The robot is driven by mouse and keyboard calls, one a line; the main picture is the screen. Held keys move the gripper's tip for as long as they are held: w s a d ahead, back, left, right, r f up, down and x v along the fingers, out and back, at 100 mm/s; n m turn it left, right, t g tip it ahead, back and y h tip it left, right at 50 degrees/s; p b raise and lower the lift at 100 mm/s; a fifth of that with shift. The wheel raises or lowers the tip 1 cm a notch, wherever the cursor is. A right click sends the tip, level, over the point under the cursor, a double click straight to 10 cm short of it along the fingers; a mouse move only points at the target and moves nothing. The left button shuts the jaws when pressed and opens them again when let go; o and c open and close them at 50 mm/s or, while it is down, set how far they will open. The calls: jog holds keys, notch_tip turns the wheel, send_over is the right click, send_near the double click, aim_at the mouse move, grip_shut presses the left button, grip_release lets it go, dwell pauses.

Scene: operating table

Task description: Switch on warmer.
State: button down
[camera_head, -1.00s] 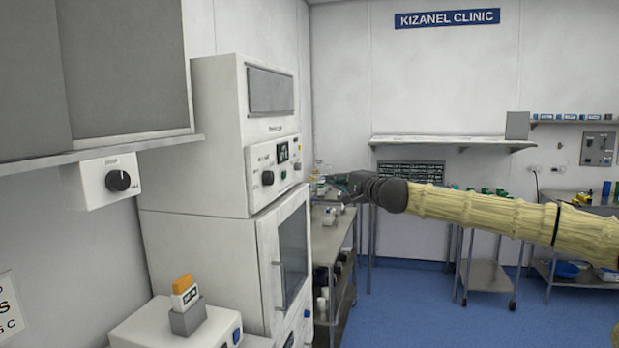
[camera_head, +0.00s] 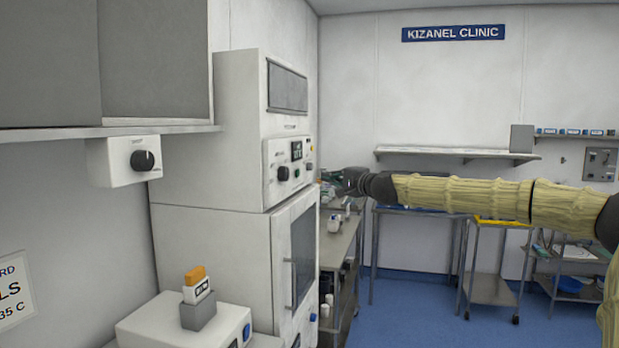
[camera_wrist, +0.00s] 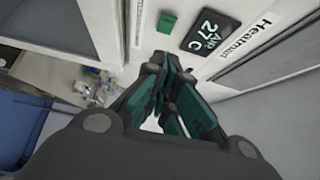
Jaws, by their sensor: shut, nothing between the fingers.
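The warmer (camera_head: 228,150) is a tall white cabinet with a door and window below and a control panel above. The panel carries a black knob (camera_head: 283,173), a dark display (camera_head: 297,151) and a small green button (camera_head: 297,173). In the wrist view the display (camera_wrist: 212,33) reads "Air 27 C", with the green button (camera_wrist: 167,22) left of it. My gripper (camera_head: 328,178) is just right of the panel in the head view. In the wrist view my gripper (camera_wrist: 168,78) is shut and empty, its tips below the green button in the picture. Contact with the panel cannot be told.
A separate white box with a black knob (camera_head: 143,160) hangs under the wall cabinet at left. A white device with an orange-topped piece (camera_head: 195,275) stands in front of the warmer. A metal cart (camera_head: 340,245) with small items is beyond it. Blue floor (camera_head: 415,310) is open at right.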

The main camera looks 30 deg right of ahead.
aim_at(298, 173)
jog(key=w+a+p, duration=0.2)
jog(key=w, duration=0.6)
jog(key=shift+w+a+f, duration=0.15)
jog(key=shift+w+f, duration=0.1)
jog(key=shift+w, duration=0.05)
dwell(0.5)
jog(key=shift+a+r, duration=0.1)
jog(key=shift+a, duration=0.05)
